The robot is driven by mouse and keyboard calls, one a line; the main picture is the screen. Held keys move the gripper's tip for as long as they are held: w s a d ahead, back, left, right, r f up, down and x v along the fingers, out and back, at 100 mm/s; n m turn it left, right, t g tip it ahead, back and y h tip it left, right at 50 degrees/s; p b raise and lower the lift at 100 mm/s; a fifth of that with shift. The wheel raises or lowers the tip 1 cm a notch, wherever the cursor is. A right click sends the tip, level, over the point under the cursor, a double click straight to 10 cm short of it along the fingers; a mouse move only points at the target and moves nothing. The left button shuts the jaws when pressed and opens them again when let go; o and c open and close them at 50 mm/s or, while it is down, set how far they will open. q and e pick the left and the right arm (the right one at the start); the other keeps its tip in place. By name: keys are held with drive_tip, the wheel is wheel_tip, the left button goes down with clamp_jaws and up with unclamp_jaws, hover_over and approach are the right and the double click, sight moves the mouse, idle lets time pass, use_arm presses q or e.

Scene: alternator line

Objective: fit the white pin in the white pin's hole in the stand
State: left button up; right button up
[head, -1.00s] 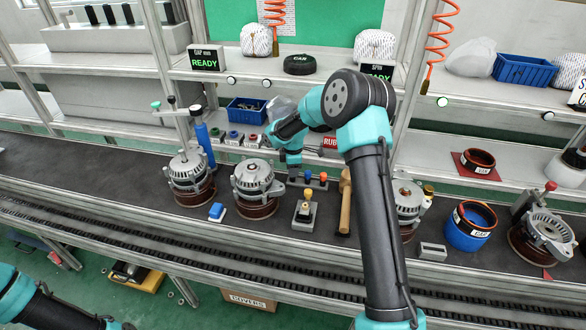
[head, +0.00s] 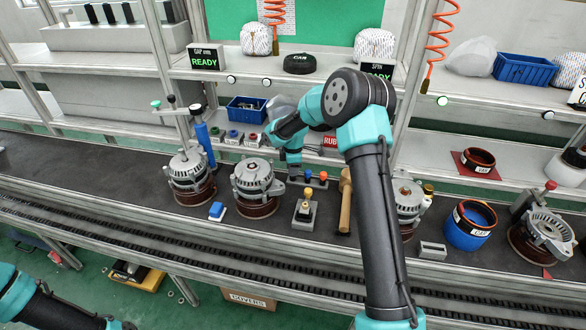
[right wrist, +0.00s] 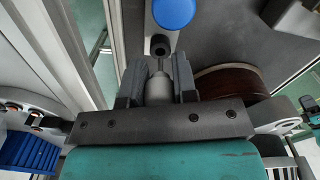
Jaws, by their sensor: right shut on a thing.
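My right gripper (head: 294,174) is at the stand's left end. In the right wrist view, the right gripper (right wrist: 158,85) is shut on the white pin (right wrist: 158,90), which looks pale grey between the fingers. A dark round hole (right wrist: 160,46) in the stand lies just ahead of the pin's tip, beside the blue pin top (right wrist: 174,12). I cannot tell whether the tip touches the hole. My left gripper is out of view.
An alternator (head: 256,178) stands left of the stand. A grey block with a yellow top (head: 304,213) and a wooden-handled tool (head: 345,200) are close in front and right. Bare bench (head: 90,170) lies far left.

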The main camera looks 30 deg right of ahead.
drive_tip(key=shift+f, duration=1.45)
drive_tip(key=o, duration=1)
wheel_tip(320, 180, up, 17)
drive_tip(key=shift+r, duration=0.2)
idle(1.0)
